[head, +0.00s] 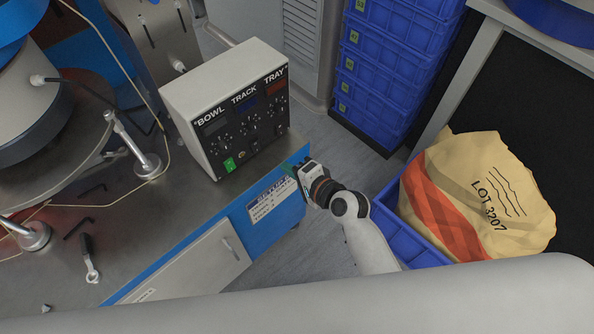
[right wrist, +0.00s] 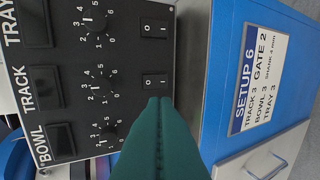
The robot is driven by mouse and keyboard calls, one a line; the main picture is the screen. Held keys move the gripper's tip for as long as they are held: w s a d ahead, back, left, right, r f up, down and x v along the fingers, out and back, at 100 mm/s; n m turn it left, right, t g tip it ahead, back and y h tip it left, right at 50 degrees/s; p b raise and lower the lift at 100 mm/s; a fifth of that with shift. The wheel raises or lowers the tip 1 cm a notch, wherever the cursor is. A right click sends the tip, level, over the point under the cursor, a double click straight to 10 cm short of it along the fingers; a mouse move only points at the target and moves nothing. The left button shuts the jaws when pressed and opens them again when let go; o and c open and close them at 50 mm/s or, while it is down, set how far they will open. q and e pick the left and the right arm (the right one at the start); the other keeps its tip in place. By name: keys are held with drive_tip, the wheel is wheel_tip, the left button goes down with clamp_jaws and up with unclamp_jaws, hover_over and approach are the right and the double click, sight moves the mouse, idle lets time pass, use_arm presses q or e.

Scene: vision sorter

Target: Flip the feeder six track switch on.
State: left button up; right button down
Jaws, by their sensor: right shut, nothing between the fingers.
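A pale control box (head: 225,105) with a black face marked BOWL, TRACK and TRAY stands on the metal bench. The track switch (head: 253,149) is a black unlit rocker; in the right wrist view (right wrist: 155,82) it shows O and I marks. Which side is pressed cannot be told. The bowl switch (head: 230,164) glows green in the head view; the fingers hide it in the right wrist view. The tray switch (right wrist: 155,29) is black and unlit. My right gripper (head: 290,166) is shut and empty before the box; its teal fingertips (right wrist: 160,101) appear just beside the track switch. Contact is not visible.
A "SETUP 6" label (right wrist: 260,80) is on the blue cabinet (head: 283,207) below the box. Blue crates (head: 385,75) are stacked behind. A LOT 3207 sack (head: 490,195) sits in a blue bin at right. Tools (head: 88,258) lie on the bench at left.

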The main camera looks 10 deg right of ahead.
use_arm(q)
drive_tip(key=shift+s+d, duration=0.15)
drive_tip(key=shift+s, duration=0.1)
use_arm(e)
drive_tip(key=shift+v, duration=1.2)
use_arm(q)
drive_tip(key=shift+d, duration=0.15)
